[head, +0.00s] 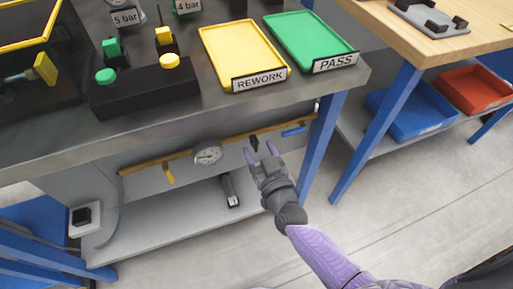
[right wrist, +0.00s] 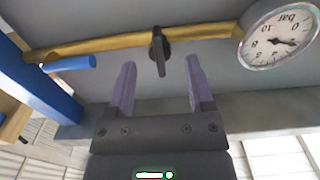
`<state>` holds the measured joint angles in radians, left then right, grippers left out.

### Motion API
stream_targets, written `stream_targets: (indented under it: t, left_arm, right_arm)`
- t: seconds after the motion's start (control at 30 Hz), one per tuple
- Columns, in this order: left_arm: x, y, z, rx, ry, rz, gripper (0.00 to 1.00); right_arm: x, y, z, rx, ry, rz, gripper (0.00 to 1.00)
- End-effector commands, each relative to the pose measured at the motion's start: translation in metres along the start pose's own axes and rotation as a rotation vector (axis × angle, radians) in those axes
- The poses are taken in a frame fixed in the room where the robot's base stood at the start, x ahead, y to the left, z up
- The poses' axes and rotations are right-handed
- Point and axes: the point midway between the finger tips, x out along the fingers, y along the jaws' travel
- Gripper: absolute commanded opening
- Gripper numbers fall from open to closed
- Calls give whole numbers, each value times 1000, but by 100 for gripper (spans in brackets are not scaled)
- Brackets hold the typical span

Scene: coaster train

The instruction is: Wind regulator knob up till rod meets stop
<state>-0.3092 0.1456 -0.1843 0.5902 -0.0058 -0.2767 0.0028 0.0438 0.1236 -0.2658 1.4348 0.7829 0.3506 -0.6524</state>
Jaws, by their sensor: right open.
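A black knob (head: 254,143) with a grip bar sits on the yellow pipe (head: 228,138) under the bench top. In the right wrist view the knob (right wrist: 159,50) lies between and beyond my fingertips, with space on both sides. My right gripper (head: 259,149) is open and empty just in front of it; its two purple fingers also show in the wrist view (right wrist: 161,68). A round bar gauge (head: 208,154) is left of the knob, and right in the wrist view (right wrist: 281,38). I cannot make out which parts are the rod and stop. My left gripper is not in view.
A blue handle (head: 293,131) is on the pipe right of the knob, a yellow handle (head: 168,174) at its left. A silver-and-black cylinder (head: 231,190) lies on the lower shelf (head: 170,220). The bench edge overhangs; a blue leg (head: 322,140) stands to the right.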

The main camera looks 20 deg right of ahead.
Motion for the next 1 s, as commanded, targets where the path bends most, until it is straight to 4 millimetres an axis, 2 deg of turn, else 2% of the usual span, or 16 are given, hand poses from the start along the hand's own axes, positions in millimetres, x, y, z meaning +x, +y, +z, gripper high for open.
stream_targets:
  t: [0.13,0.4,0.47,0.73,1.0]
  left_arm:
    - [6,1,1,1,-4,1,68]
    - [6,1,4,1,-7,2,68]
    - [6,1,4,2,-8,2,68]
    - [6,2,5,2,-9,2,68]
    - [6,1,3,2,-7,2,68]
  right_arm:
    - [15,0,2,1,-2,1,67]
    - [18,0,0,0,-3,-1,67]
    - [18,0,0,0,-3,-1,56]
    - [17,0,0,0,-3,-1,0]
    - [17,0,1,6,-4,-1,0]
